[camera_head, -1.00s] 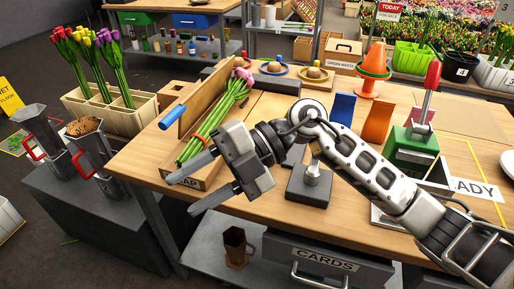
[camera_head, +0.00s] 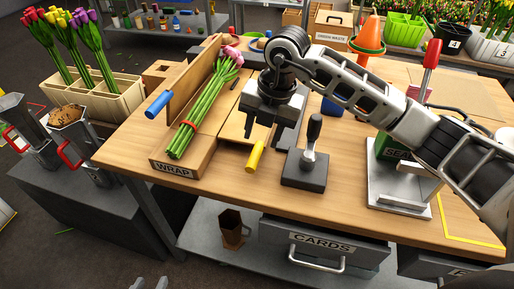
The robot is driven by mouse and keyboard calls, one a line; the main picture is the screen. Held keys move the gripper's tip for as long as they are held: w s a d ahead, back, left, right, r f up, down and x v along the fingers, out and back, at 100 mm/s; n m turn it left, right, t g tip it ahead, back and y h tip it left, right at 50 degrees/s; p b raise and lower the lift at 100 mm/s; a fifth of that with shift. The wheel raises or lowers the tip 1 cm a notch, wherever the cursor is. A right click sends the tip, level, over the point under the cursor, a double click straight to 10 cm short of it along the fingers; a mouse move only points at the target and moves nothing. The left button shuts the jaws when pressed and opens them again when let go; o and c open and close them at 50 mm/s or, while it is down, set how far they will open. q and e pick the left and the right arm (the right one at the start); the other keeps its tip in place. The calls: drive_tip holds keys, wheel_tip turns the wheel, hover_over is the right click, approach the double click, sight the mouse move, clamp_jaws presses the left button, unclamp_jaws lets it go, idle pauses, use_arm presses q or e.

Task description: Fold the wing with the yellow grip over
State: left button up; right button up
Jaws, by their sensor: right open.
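The wooden wrap holder (camera_head: 180,168) stands on the bench with a bunch of pink tulips (camera_head: 205,110) in it, bound by a red band. Its left wing (camera_head: 190,85) with the blue grip (camera_head: 159,104) stands raised. The right wing (camera_head: 233,126) with the yellow grip (camera_head: 255,156) lies folded outward, partly hidden by my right gripper. My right gripper (camera_head: 262,136) is open and empty, pointing down over this wing, just behind the yellow grip. I cannot tell whether it touches the wing. Two small grey tips at the bottom edge may be my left gripper (camera_head: 150,284).
A dark press with an upright handle (camera_head: 305,165) stands close right of the yellow grip. A green stamp with a red handle (camera_head: 430,70) is further right. The bench front is clear.

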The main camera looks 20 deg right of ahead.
sight(256, 153)
drive_tip(key=f, duration=0.4)
drive_tip(key=a+f, duration=0.1)
drive_tip(key=f, duration=0.1)
drive_tip(key=shift+w, duration=0.35)
clamp_jaws()
